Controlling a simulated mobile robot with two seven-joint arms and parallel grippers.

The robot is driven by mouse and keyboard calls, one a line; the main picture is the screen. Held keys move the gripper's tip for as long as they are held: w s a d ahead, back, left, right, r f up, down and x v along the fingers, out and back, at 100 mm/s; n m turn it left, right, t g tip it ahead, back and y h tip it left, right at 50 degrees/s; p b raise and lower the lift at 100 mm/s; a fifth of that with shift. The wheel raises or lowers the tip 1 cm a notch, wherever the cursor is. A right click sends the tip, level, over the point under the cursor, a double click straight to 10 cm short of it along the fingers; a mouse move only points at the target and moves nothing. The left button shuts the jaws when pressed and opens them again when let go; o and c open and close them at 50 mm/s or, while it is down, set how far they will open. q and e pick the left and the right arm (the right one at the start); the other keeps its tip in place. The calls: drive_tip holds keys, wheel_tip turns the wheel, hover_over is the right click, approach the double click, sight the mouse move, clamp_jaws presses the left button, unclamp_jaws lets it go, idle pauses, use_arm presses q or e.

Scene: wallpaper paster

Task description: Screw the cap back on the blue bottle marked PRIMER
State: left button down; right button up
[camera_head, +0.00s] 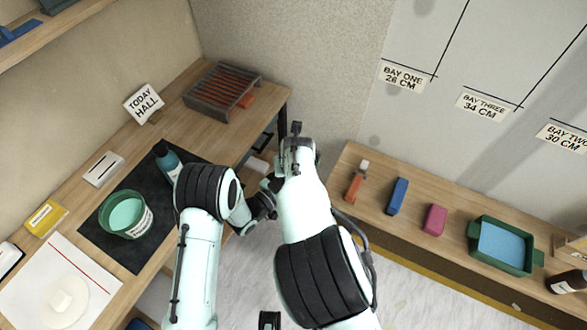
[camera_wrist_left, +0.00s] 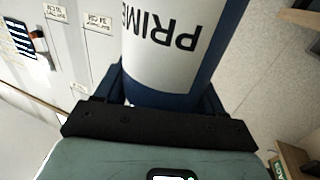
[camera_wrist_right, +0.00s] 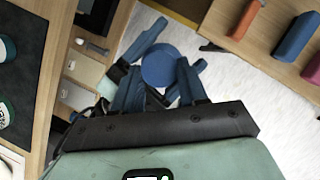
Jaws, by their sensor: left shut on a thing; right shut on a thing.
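The blue bottle (camera_wrist_left: 172,45) with a white label, part of the word PRIMER showing, fills the left wrist view. My left gripper (camera_wrist_left: 160,88) is shut around it; the bottle's top is out of that view. A round blue cap (camera_wrist_right: 166,64) shows in the right wrist view. My right gripper (camera_wrist_right: 158,88) is shut with its fingers on both sides of the cap. The left gripper's blue fingers (camera_wrist_right: 148,38) show close by it. In the head view my arms hide the bottle and cap. Whether the cap touches the bottle's neck cannot be told.
The left bench holds a black mat (camera_head: 138,258), a green tub (camera_head: 112,232), a teal bottle (camera_head: 164,152) and a grey rack (camera_head: 203,100). The right shelf holds a blue block (camera_head: 396,196), a pink block (camera_head: 434,219), a green tray (camera_head: 474,250) and a dark bottle (camera_head: 566,284). Floor lies between.

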drive_tip(key=shift+m, duration=0.3)
drive_tip(key=o, duration=1)
drive_tip(key=shift+r, duration=0.1)
